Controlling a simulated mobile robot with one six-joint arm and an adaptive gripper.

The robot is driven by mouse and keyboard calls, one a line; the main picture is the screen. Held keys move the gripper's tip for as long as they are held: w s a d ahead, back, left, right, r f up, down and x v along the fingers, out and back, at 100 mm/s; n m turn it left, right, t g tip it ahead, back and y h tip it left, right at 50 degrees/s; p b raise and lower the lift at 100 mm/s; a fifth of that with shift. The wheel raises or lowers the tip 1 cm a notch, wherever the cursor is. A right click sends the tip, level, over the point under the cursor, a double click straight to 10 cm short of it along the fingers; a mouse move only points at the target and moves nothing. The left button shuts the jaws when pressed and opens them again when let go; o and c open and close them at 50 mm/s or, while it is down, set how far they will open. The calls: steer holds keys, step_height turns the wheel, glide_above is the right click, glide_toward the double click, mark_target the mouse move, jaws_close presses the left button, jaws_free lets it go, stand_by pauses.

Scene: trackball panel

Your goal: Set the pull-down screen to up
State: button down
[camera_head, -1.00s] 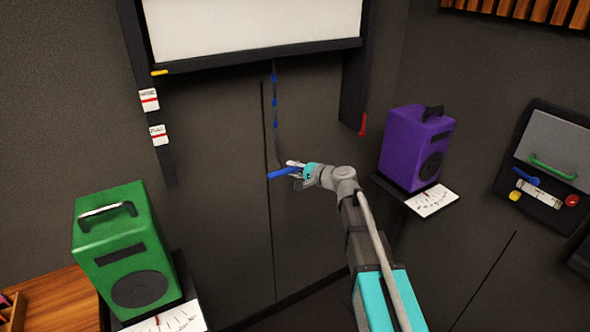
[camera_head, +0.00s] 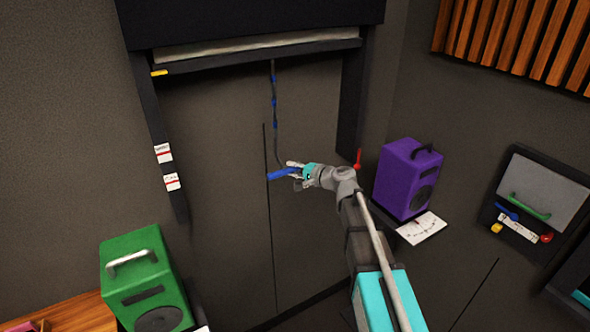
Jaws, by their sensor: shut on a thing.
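The pull-down screen shows only a thin pale strip (camera_head: 255,45) between the dark casing (camera_head: 250,22) above and its dark bottom bar (camera_head: 260,53). A yellow tab (camera_head: 159,72) is at the bar's left end, well above the two white-and-red labels (camera_head: 163,152) on the left rail. A dark cord with blue bands (camera_head: 274,100) hangs from the bar down to a blue handle (camera_head: 281,174). My gripper (camera_head: 295,173) is shut on this handle, below the bar. Its fingers partly hide the joint of cord and handle.
A red lever (camera_head: 358,159) is at the foot of the right rail. A purple speaker (camera_head: 407,180) stands right of my arm, a green speaker (camera_head: 145,279) at lower left. A control panel (camera_head: 541,190) is at far right.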

step_height(320, 180, up, 5)
steer(key=p, duration=0.3)
steer(key=shift+f+p, duration=0.2)
steer(key=shift+p, duration=0.1)
steer(key=shift+w+r, duration=0.1)
steer(key=shift+r, duration=0.05)
steer(key=shift+w, duration=0.15)
steer(key=shift+c, duration=2.4)
jaws_free()
steer(key=shift+a+r, duration=0.1)
steer(key=shift+s, duration=0.3)
